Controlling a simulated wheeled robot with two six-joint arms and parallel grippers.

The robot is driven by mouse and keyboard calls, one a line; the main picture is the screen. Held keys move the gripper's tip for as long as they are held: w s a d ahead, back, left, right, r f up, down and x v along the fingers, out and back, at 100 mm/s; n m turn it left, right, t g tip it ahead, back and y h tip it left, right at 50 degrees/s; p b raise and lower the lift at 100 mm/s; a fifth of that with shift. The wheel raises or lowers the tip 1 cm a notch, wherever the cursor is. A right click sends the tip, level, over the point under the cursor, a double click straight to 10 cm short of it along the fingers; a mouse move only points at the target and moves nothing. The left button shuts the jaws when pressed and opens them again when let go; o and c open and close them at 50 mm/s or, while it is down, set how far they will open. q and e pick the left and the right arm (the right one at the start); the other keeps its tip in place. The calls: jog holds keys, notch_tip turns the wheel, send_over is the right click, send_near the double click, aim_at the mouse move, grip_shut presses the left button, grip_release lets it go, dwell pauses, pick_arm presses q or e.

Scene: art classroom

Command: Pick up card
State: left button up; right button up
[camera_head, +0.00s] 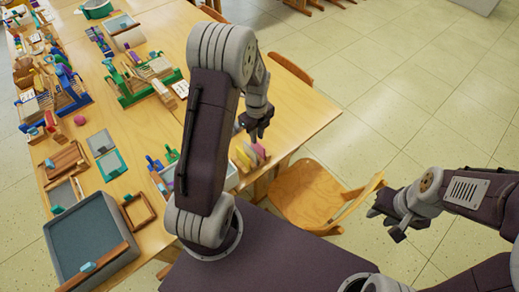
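Several upright card-like pieces (250,154), yellowish and pinkish, stand close together near the right edge of the wooden table. They are partly hidden, and I cannot tell whether they are cards. A small white card-like piece (181,89) with dark marks lies farther back on the table. My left gripper (253,136) points down just above the upright pieces; its fingers are small and partly overlapped, so I cannot tell if it touches them or is open. My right gripper (383,226) is open and empty, out over the floor at the right.
The wooden table (290,108) is crowded on its left side with looms (145,80), frames and a grey tray (88,240). Its right part is mostly bare. A wooden chair (305,193) stands against the near right edge. Tiled floor is open at the right.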

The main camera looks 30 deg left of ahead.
aim_at(258, 144)
pick_arm(q)
jog(key=shift+w+d+f, duration=0.1)
jog(key=shift+w+f, duration=0.15)
jog(key=shift+f, duration=0.4)
notch_tip(258, 144, down, 5)
jog(key=shift+r, duration=0.15)
jog(key=shift+w+f, duration=0.15)
jog(key=shift+f, duration=0.05)
grip_shut()
